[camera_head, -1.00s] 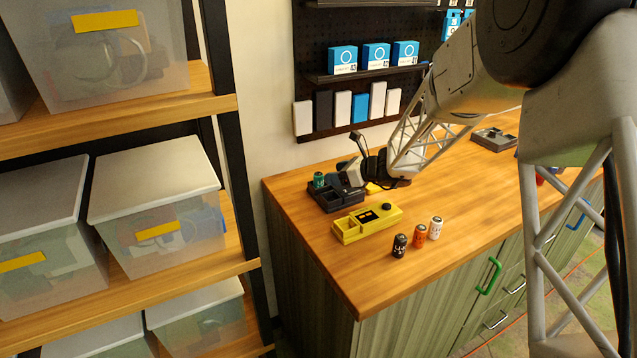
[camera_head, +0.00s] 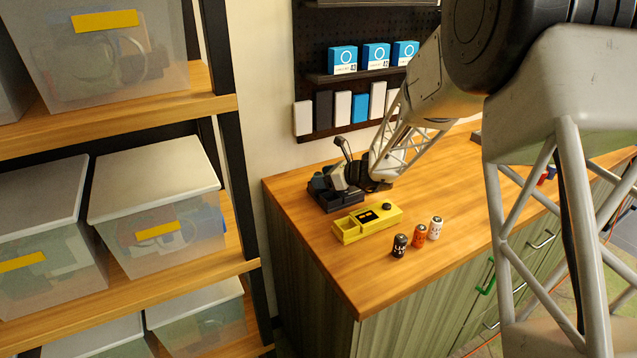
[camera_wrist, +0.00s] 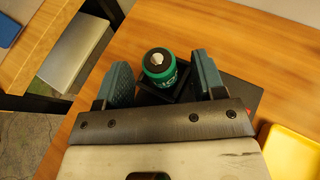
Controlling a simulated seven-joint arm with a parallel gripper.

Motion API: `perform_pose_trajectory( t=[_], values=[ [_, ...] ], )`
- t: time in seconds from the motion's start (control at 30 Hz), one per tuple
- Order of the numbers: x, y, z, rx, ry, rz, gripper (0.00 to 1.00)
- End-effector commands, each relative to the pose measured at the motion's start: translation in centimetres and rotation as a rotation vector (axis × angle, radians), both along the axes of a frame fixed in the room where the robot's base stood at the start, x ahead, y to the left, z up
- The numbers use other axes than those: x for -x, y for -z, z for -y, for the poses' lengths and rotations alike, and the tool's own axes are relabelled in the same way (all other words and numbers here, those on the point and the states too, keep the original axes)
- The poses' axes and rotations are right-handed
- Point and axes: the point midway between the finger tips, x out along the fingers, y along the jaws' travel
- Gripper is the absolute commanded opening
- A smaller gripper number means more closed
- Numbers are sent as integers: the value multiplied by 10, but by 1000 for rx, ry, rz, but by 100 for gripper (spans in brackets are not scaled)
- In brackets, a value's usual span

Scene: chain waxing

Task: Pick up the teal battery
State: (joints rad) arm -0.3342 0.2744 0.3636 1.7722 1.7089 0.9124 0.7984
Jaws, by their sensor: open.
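The teal battery (camera_wrist: 160,66) stands upright in a dark tray (camera_wrist: 245,92) in the wrist view, its pale metal tip facing up. My gripper (camera_wrist: 163,80) is open, with one teal-padded finger on each side of the battery. I cannot tell whether either finger touches it. In the head view my gripper (camera_head: 338,176) is over the dark tray (camera_head: 328,202) at the back left of the wooden bench. The battery is hidden there behind the gripper.
A yellow device (camera_head: 367,221) sits just in front of the tray. Black (camera_head: 400,245), orange (camera_head: 420,236) and white (camera_head: 436,228) batteries stand to its right. Clear bench top (camera_head: 350,275) lies in front. A pegboard (camera_head: 318,60) with boxes is behind, and a bin shelf is at left.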

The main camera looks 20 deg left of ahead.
Motion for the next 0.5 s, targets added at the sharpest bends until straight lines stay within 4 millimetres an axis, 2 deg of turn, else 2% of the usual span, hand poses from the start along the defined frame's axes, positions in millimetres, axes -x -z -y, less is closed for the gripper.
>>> perform_pose_trajectory(
  t=[0.5],
  values=[
    [0,0,0,0,0,0,63]
  ],
)
